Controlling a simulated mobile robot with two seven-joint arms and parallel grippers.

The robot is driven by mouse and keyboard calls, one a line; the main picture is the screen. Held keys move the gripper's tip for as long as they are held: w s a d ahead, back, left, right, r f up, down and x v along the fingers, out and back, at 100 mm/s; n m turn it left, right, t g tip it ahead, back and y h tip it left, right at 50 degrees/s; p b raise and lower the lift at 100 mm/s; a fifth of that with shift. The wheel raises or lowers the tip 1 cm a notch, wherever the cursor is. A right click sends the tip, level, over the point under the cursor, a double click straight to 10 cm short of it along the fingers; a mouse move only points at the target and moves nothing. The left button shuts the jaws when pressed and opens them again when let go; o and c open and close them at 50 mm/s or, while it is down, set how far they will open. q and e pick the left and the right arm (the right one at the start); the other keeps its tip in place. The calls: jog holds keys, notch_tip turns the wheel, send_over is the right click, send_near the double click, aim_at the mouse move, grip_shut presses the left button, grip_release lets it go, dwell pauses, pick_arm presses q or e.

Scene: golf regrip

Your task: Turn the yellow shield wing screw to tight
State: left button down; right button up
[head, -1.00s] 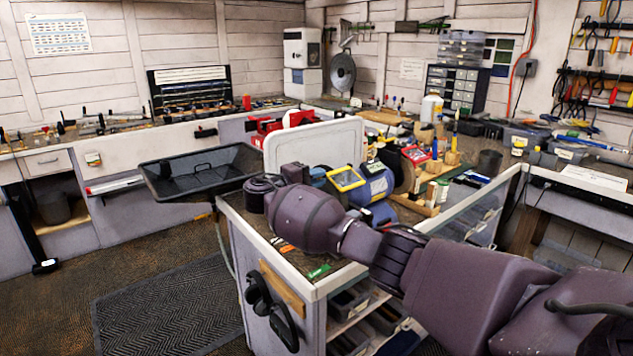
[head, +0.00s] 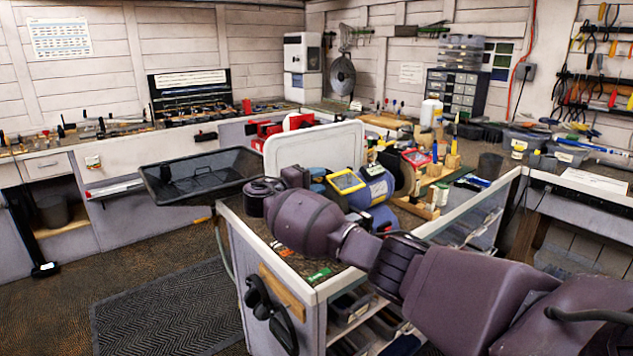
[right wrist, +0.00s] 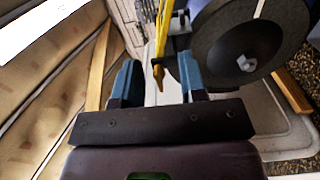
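The yellow-framed shield (head: 346,181) is on the blue bench grinder (head: 377,188), on the near bench. My right gripper (head: 320,178) is just left of the shield, its fingers partly hidden by my own wrist in the head view. In the right wrist view my right gripper (right wrist: 160,84) is open, with two blue fingers apart. A thin yellow part, the shield seen nearly edge-on (right wrist: 161,40), reaches down between the fingers, with a gap on both sides. I cannot make out the wing screw clearly. My left gripper is not in view.
A dark grinding wheel (right wrist: 222,38) with a hex nut is close to the right finger in the right wrist view. A white board (head: 315,146) stands behind the grinder. A black tray (head: 200,177) is to the left. Wooden blocks and tools crowd the bench on the right.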

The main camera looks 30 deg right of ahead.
jog(key=a, duration=1)
jog(key=shift+s+a+b, duration=0.4)
jog(key=shift+b, duration=0.05)
